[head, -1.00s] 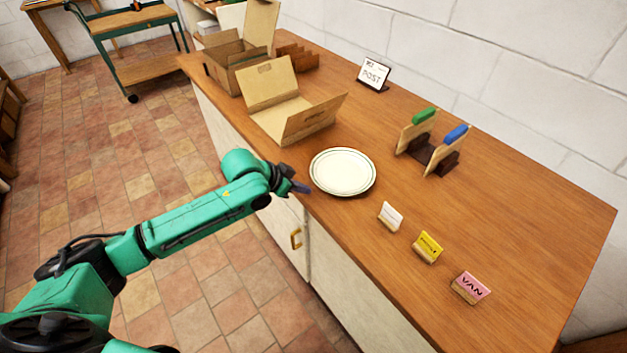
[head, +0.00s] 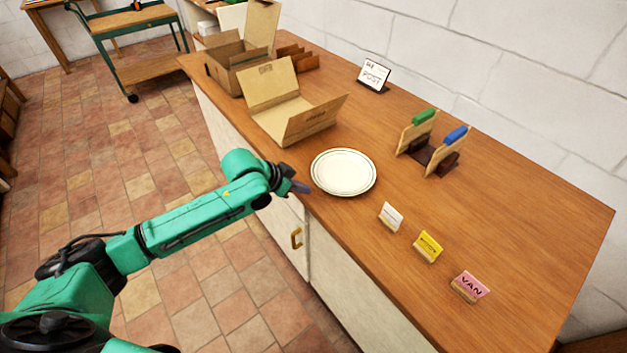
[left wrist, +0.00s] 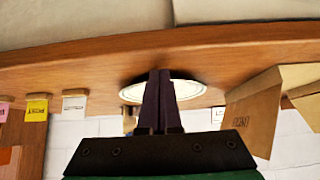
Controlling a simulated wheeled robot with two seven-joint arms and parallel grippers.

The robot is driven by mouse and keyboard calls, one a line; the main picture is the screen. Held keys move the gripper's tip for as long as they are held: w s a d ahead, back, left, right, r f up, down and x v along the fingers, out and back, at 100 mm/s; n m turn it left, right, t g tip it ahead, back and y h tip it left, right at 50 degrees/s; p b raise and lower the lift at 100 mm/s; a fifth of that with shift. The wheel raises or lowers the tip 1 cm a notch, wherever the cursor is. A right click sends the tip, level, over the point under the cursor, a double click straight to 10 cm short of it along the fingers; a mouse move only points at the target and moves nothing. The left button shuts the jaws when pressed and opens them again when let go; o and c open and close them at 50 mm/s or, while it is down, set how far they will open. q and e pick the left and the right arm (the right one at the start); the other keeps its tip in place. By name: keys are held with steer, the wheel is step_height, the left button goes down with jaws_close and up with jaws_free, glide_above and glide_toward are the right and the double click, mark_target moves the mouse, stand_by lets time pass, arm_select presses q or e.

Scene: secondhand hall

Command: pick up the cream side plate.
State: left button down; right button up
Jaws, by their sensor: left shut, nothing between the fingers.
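The cream side plate (head: 343,172) lies flat near the front edge of the wooden counter, with a thin dark ring near its rim. My left gripper (head: 300,187) is shut and empty, just left of the plate at the counter's front edge; it looks close to the rim, but I cannot tell if it touches. In the left wrist view the plate (left wrist: 192,91) appears upside down behind the closed dark fingers (left wrist: 159,75), which hide its middle. My right gripper is not in view.
An open cardboard box (head: 290,110) stands behind the plate. White, yellow and pink cards (head: 428,246) stand to its right along the front. Counter (head: 520,220) is clear at right.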

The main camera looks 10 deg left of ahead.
arm_select(q)
steer(key=shift+r+p, duration=0.5)
steer(key=shift+r, duration=0.3)
steer(key=shift+r+p, duration=0.25)
steer(key=shift+p, duration=0.25)
steer(key=s+a+b, duration=0.2)
steer(key=s+a, duration=0.5)
steer(key=s, duration=0.2)
steer(key=shift+a+f, duration=0.25)
steer(key=shift+a, duration=0.05)
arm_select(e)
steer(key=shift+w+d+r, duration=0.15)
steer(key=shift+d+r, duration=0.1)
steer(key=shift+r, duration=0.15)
